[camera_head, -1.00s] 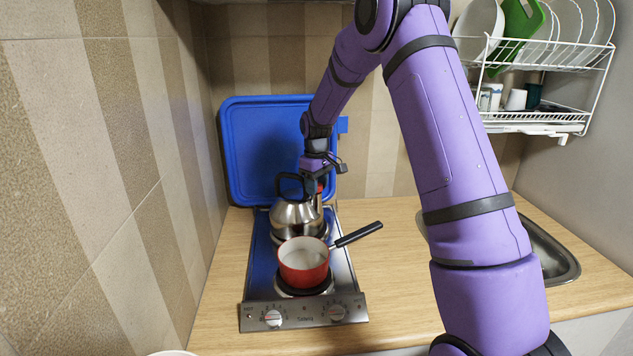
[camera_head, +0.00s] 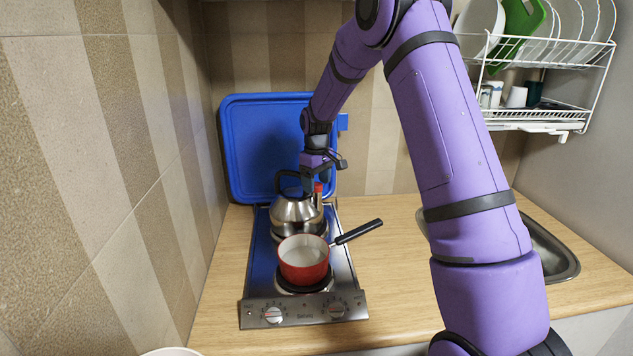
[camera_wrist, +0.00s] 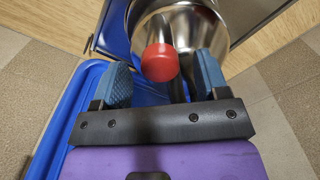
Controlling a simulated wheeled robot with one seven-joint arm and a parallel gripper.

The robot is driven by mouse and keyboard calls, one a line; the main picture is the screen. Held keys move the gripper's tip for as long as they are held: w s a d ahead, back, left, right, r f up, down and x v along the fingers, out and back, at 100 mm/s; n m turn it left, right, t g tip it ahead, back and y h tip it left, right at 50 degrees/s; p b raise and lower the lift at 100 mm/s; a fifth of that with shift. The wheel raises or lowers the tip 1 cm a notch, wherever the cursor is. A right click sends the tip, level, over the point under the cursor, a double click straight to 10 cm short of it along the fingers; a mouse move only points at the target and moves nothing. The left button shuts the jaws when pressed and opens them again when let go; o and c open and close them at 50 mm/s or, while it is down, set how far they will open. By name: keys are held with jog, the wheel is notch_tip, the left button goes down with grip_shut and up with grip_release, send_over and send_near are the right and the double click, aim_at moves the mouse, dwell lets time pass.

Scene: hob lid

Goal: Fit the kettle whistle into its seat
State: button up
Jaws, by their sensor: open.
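The steel kettle (camera_head: 292,210) with a black handle stands on the rear plate of the hob. The red whistle (camera_head: 318,188) shows at the kettle's right side, by the spout. In the wrist view the whistle (camera_wrist: 160,62) is a round red cap between my two blue finger pads, with the steel kettle body (camera_wrist: 190,28) beyond it. My gripper (camera_head: 314,180) is open just above and around the whistle. Gaps show between the cap and both pads. The seat under the cap is hidden, so I cannot tell how deep the whistle sits.
A red saucepan (camera_head: 303,260) with a black handle stands on the front plate of the hob (camera_head: 345,290). The raised blue lid (camera_head: 250,140) is close behind the kettle. A tiled wall is at the left. Wooden worktop (camera_head: 390,270) is clear to the right, before the sink.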

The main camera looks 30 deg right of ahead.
notch_tip(320, 180, up, 11)
dwell(0.5)
jog(key=shift+f, duration=0.1)
dwell(0.4)
jog(key=s+a+r+m+t, duration=0.1)
jog(key=s+a+r, duration=0.3)
jog(key=s+r, duration=0.45)
jog(key=s+a+r+m+t, duration=0.1)
jog(key=s+a+r+t, duration=0.3)
jog(key=s, duration=0.8)
jog(key=s+a+f+m, duration=0.1)
jog(key=s+a+m, duration=0.1)
jog(key=s, duration=1.8)
jog(key=shift+s+f, duration=0.3)
jog(key=shift+s, duration=0.1)
